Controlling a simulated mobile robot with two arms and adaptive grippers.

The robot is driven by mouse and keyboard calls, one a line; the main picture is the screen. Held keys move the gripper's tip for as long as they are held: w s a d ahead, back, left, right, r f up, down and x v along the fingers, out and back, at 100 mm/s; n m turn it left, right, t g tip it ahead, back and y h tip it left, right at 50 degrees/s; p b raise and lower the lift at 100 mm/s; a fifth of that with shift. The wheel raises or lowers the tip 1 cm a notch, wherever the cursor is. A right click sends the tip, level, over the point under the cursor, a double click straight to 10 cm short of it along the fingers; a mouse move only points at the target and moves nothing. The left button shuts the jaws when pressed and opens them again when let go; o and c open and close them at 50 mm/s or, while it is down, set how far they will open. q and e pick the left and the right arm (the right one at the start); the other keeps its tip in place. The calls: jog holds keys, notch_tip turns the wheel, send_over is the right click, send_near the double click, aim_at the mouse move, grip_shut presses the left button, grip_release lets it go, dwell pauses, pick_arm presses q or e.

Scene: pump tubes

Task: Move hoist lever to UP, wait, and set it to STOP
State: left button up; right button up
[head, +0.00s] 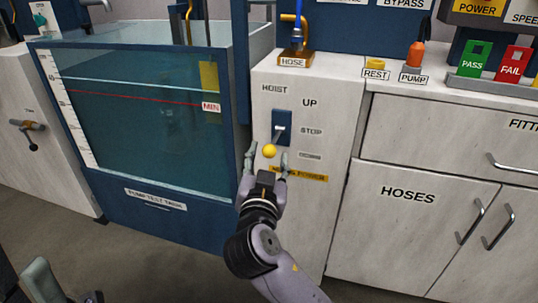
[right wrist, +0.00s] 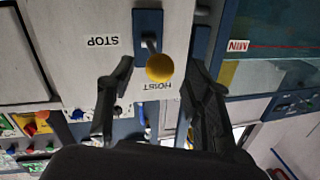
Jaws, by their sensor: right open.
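The hoist lever is a metal rod with a yellow ball knob (head: 269,151) on a blue plate (head: 282,118) in the white cabinet front. The rod sticks out toward me and slopes down in the head view. Labels UP (head: 309,102) and STOP (head: 311,131) stand right of it; a lower label is unreadable. My right gripper (head: 267,158) is open, its fingers on either side of the knob, with gaps. The upside-down right wrist view shows the knob (right wrist: 160,68) between the fingertips (right wrist: 160,78). My left gripper (head: 65,287) shows partly at the bottom left edge; its opening is unclear.
A water tank (head: 150,110) on the blue pump test table (head: 155,205) stands left of the lever. A HOSE holder (head: 294,60) is above it. Cabinet doors marked HOSES (head: 408,225) are at right. The cabinet face around the lever is flat.

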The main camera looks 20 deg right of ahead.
aim_at(269, 156)
jog(key=shift+x, duration=1.55)
grip_shut()
